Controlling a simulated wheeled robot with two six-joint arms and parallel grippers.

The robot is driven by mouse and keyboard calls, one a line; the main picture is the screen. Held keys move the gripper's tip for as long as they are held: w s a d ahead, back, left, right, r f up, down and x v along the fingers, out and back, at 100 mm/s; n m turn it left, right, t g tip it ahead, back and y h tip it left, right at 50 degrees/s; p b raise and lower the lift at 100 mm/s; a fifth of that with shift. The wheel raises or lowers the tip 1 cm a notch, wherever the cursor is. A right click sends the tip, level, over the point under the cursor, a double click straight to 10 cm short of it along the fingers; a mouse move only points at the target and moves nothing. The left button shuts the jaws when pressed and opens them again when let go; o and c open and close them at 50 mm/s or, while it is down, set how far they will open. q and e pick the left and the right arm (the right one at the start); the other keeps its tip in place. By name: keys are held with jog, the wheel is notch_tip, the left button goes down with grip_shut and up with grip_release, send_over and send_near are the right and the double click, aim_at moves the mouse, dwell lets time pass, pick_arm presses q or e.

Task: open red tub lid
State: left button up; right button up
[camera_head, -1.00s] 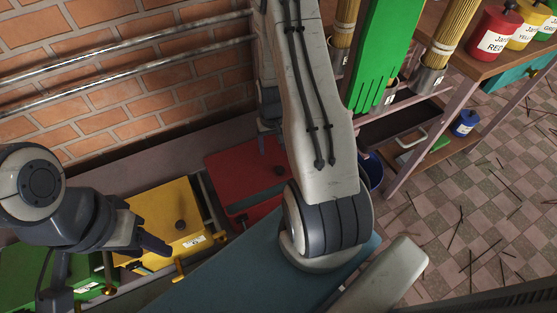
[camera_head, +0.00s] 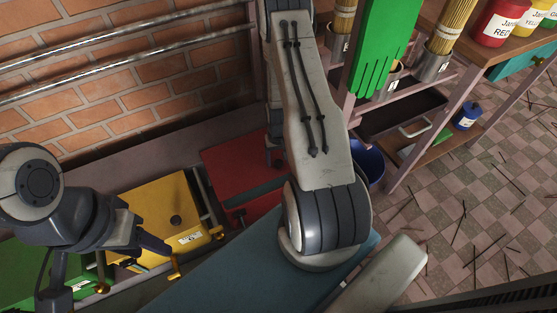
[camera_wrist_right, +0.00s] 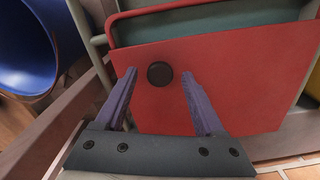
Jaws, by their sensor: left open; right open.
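The red tub lid (camera_head: 235,160) is a flat red panel against the wall side, partly covered by my right arm in the head view. In the right wrist view the red lid (camera_wrist_right: 225,85) fills the middle, with a round dark knob (camera_wrist_right: 160,74) on it. My right gripper (camera_wrist_right: 158,76) is open, and the knob appears between its two purple fingertips; I cannot tell if they touch it. My right fingertips are hidden in the head view. My left gripper (camera_head: 108,268) is open and empty, over the green and yellow tubs.
A yellow tub lid (camera_head: 150,205) and a green tub (camera_head: 25,270) lie left of the red one. A blue bucket (camera_head: 368,165) stands right of my right arm and shows in the wrist view. Shelves with jars and incense bundles stand at the right. Metal rails run along the brick wall.

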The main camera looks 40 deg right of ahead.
grip_shut()
dwell(1.4)
